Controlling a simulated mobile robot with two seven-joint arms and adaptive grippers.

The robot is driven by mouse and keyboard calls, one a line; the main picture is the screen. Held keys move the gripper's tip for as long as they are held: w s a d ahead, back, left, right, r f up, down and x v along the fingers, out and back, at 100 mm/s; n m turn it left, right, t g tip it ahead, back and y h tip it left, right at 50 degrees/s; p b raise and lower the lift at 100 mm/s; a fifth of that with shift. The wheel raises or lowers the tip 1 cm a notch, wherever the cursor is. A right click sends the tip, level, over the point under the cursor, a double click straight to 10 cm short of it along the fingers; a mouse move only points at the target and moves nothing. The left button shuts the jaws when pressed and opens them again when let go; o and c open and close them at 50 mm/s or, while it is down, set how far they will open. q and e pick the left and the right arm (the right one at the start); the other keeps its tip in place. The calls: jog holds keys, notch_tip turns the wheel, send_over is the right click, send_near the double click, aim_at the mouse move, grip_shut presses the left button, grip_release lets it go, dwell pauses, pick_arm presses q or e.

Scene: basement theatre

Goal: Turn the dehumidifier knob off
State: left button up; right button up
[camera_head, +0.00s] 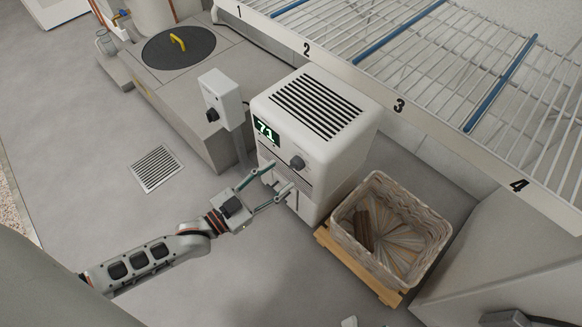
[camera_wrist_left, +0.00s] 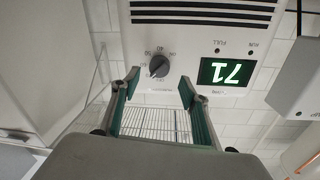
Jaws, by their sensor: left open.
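The white dehumidifier (camera_head: 330,122) stands on the floor with a vented top and a green display (camera_head: 266,129) reading 71. Its grey knob (camera_head: 297,162) is on the front face, right of the display. In the left wrist view, which shows the front upside down, the dark knob (camera_wrist_left: 159,66) has a dial scale around it and the display (camera_wrist_left: 226,72) is to its right. My left gripper (camera_head: 274,177) is open in front of the dehumidifier, just below the knob. In the left wrist view its fingers (camera_wrist_left: 160,84) are spread to either side below the knob, with nothing between them.
A wicker basket (camera_head: 436,222) on a wooden base stands right of the dehumidifier. A white wire shelf (camera_head: 430,75) overhangs behind. A small grey box with a black knob (camera_head: 222,98) stands to the left, near a pit lid (camera_head: 178,50). A floor drain (camera_head: 156,167) lies in open floor.

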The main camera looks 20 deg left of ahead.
aim_at(291, 168)
pick_arm(q)
jog(key=shift+b+x, duration=0.5)
jog(key=shift+x, duration=2.05)
pick_arm(e)
jog(key=shift+s+a+m, duration=0.1)
jog(key=shift+a+m, duration=0.4)
jog(key=shift+m, duration=0.3)
pick_arm(q)
jog(key=c, duration=1.1)
